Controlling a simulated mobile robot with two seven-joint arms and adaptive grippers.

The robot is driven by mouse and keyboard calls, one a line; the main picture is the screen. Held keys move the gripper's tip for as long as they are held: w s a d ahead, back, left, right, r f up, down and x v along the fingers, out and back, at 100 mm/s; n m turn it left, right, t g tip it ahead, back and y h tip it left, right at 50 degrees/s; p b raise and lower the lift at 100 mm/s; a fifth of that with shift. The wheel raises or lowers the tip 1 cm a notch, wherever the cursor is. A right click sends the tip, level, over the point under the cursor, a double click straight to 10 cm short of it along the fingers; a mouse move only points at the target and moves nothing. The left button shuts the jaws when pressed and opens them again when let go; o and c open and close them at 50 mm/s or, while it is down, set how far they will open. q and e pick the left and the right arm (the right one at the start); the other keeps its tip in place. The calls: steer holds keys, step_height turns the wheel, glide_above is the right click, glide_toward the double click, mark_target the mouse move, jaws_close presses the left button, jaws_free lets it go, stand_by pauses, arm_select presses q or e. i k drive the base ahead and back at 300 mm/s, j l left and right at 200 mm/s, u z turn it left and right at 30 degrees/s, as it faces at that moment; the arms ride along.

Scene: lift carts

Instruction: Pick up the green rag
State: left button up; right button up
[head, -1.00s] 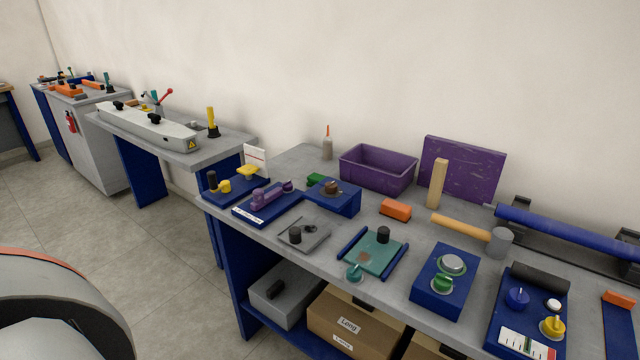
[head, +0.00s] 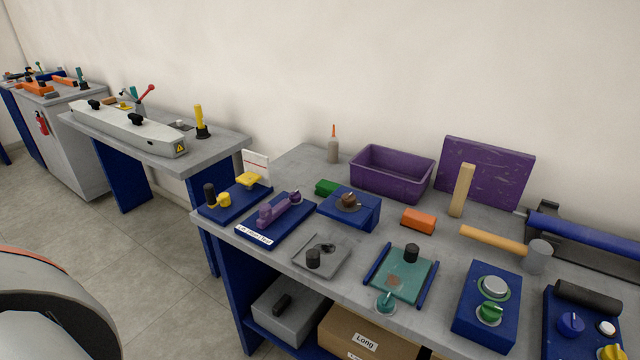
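I cannot make out a clear green rag. A small dark green item (head: 326,187) lies on the grey bench behind the blue box (head: 352,209), which hides part of it; it looks more like a block than cloth. A flat teal plate (head: 416,284) with a black knob lies nearer the front edge. Neither of my grippers shows in the head view.
The grey bench (head: 288,168) carries a purple bin (head: 388,182), a purple board (head: 487,170), an orange block (head: 419,220), a mallet (head: 495,240) and several blue fixtures. Boxes stand on its lower shelf. Open floor (head: 150,270) lies to the left.

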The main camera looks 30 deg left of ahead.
mark_target(324, 188)
steer(key=i+j, duration=0.1)
steer(key=j, duration=0.25)
steer(key=i+j, duration=0.1)
steer(key=j, duration=0.3)
steer(key=i+j, duration=0.1)
steer(key=j, duration=0.25)
steer(key=i+j, duration=0.1)
steer(key=j, duration=0.25)
steer(key=i+j, duration=0.1)
steer(key=j, duration=0.3)
steer(key=i+z, duration=0.05)
